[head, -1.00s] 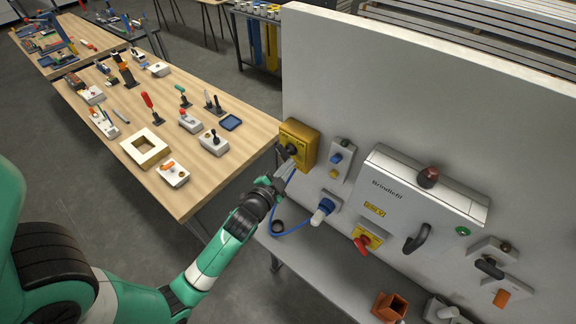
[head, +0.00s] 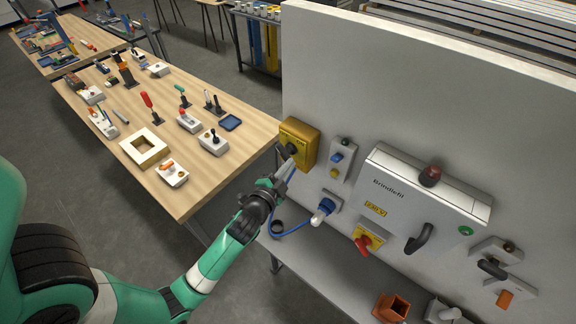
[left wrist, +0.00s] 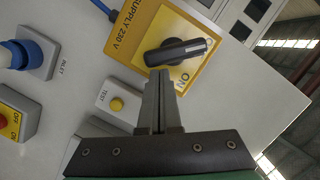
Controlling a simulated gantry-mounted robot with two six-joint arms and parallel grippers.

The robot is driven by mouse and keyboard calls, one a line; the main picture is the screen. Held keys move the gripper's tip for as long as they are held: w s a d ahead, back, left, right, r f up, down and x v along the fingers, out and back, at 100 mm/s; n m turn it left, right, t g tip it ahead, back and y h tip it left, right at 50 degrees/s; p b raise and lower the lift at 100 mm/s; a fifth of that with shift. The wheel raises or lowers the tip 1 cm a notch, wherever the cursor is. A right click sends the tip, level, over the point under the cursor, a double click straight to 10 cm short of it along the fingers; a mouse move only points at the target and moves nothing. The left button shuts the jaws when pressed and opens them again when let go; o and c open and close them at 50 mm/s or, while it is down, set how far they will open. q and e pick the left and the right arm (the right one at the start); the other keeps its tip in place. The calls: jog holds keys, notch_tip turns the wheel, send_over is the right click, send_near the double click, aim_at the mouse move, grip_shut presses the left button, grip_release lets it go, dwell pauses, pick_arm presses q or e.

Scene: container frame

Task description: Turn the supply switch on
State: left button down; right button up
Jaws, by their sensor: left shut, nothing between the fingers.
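The supply switch (head: 299,143) is a yellow box with a black rotary knob, at the left end of the grey panel. The left wrist view shows its yellow plate, marked SUPPLY 230 V, and the knob (left wrist: 178,52). The white-marked end of the knob points right in that view; the word ON is printed below it. My left gripper (head: 288,168) is shut and empty, just in front of the switch. In the left wrist view its fingertips (left wrist: 159,74) appear just below the knob's left part; I cannot tell whether they touch. My right gripper is out of view.
Right of the switch are a small button box (head: 341,158), a blue inlet plug (head: 322,211) with a cable, a red-yellow switch (head: 367,241) and the Brindlefil cabinet (head: 400,195). A wooden table (head: 190,85) with several devices stands at the left.

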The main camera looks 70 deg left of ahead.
pick_arm(q)
jog(key=shift+f+m+b, duration=0.4)
jog(key=shift+m+b, duration=0.05)
jog(key=shift+m, duration=0.15)
jog(key=shift+s+a+f+m+y+b, duration=0.1)
jog(key=shift+f+m+y+b, duration=0.2)
jog(key=shift+m+b, duration=0.35)
jog(key=shift+a+f+m+y+b, duration=0.1)
jog(key=shift+f+m+y+b, duration=0.2)
jog(key=shift+m, duration=0.65)
jog(key=shift+s+a+f+m+t+y+b, duration=0.15)
jog(key=shift+m+b, duration=0.25)
jog(key=shift+m, duration=0.4)
jog(key=shift+a+f+m+t+y+b, duration=0.15)
jog(key=shift+m+b, duration=0.25)
jog(key=shift+m, duration=0.4)
jog(key=shift+s+a+f+m+t+y+b, duration=0.1)
jog(key=shift+f+m+t+b, duration=0.25)
jog(key=shift+m, duration=0.45)
dwell(2.4)
jog(key=shift+r, duration=0.1)
jog(key=s+d+b, duration=0.4)
jog(key=s+d, duration=0.1)
jog(key=d, duration=0.5)
jog(key=shift+s+d, duration=0.15)
jog(key=shift+d, duration=0.1)
